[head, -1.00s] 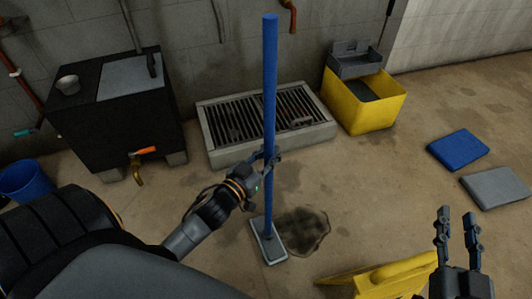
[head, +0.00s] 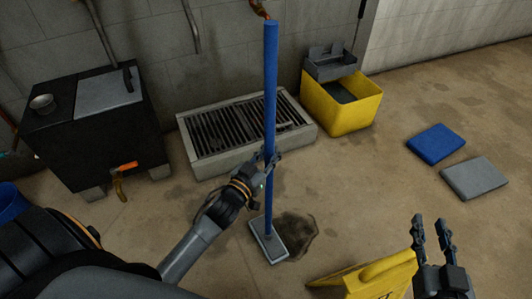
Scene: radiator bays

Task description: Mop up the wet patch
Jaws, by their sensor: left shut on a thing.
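A dark wet patch (head: 297,233) lies on the concrete floor. The mop has an upright blue pole (head: 271,90) and a flat grey head (head: 268,246), which is at the patch's left edge and covers part of that edge. My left gripper (head: 268,160) is shut on the mop's blue pole, about midway along it. My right gripper (head: 432,238) is open and empty at the lower right, apart from the mop.
A yellow bucket (head: 350,112) with a grey wringer stands beyond a floor drain grate (head: 200,150). A black tank (head: 85,150) with an orange-handled tap is at left. A yellow sign (head: 350,276) is near the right gripper. Blue (head: 436,142) and grey (head: 474,178) pads lie right.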

